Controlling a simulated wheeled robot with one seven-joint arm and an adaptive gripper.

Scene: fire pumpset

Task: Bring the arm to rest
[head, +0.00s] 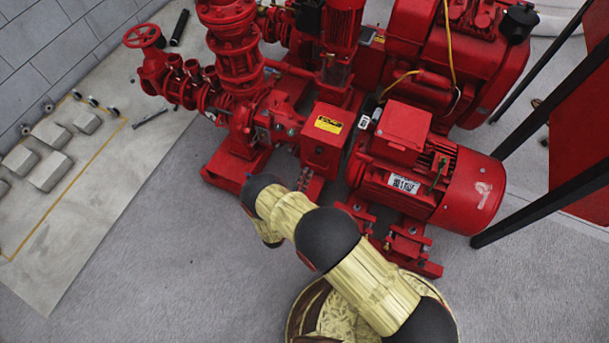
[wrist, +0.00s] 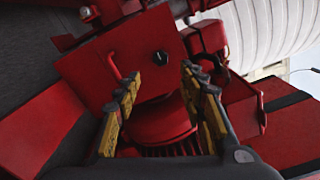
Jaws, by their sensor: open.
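My arm shows in gold and black in the head view, bent over the floor in front of the red pumpset. In the wrist view my gripper (wrist: 160,82) is open, with its two yellow-and-grey fingers apart and nothing held between them. Beyond the fingers is a red box (wrist: 140,52) with a black knob, and a ribbed red body below it. I cannot tell the gap between the fingertips and these parts. In the head view the gripper is not clearly visible, as the arm links cover that area.
The red motor (head: 430,185) and a red valve wheel (head: 143,36) belong to the pumpset. Black posts (head: 545,118) and a red panel stand at the right. Grey blocks (head: 50,171) lie on a pale mat at the left. The grey floor at lower left is clear.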

